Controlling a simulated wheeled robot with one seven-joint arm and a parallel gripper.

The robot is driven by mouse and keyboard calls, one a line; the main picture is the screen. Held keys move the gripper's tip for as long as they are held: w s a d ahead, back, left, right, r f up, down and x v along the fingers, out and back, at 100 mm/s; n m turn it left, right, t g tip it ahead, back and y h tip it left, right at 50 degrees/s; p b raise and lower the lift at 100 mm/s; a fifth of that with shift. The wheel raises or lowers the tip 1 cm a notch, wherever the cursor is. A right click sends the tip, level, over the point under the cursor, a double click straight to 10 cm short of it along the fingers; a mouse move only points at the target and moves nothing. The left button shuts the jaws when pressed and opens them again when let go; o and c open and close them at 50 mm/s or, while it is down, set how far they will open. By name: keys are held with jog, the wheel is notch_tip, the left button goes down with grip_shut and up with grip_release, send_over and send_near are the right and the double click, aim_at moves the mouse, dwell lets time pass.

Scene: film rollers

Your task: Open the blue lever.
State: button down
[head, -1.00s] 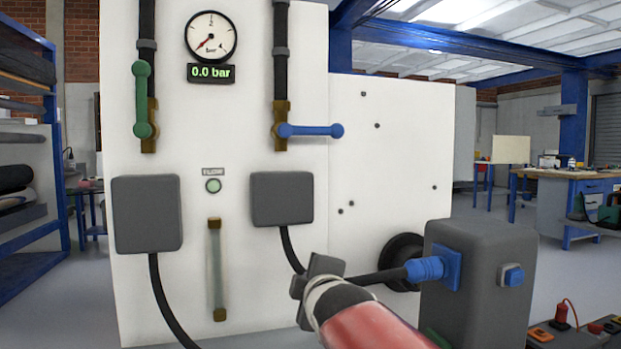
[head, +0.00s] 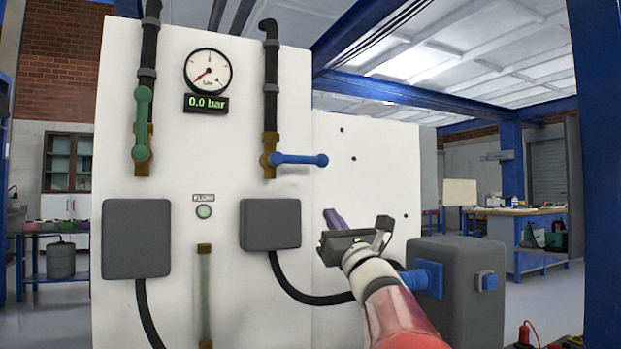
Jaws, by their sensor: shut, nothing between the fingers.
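The blue lever (head: 299,160) sits on the right black pipe of the white panel. It points sideways to the right, across its brass valve (head: 269,158). My gripper (head: 332,218) is below and slightly right of the lever, apart from it, in front of the panel's right part. Its fingers point up and to the left; they are shut with nothing seen between them.
A green lever (head: 142,125) stands upright along the left pipe. The gauge (head: 208,72) and its display read 0.0 bar. Two grey boxes (head: 136,239) (head: 270,224) with black cables are on the panel. A grey cabinet (head: 455,285) with a blue connector stands right of my arm.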

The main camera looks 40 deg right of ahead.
aim_at(300, 160)
jog(key=shift+w+r, duration=0.1)
jog(key=s+r+p+x, duration=0.1)
jog(key=p+x, duration=0.4)
jog(key=x, duration=0.7)
jog(key=shift+r, duration=0.8)
jog(key=shift+a+n+b, duration=0.15)
jog(key=shift+n+b, duration=0.15)
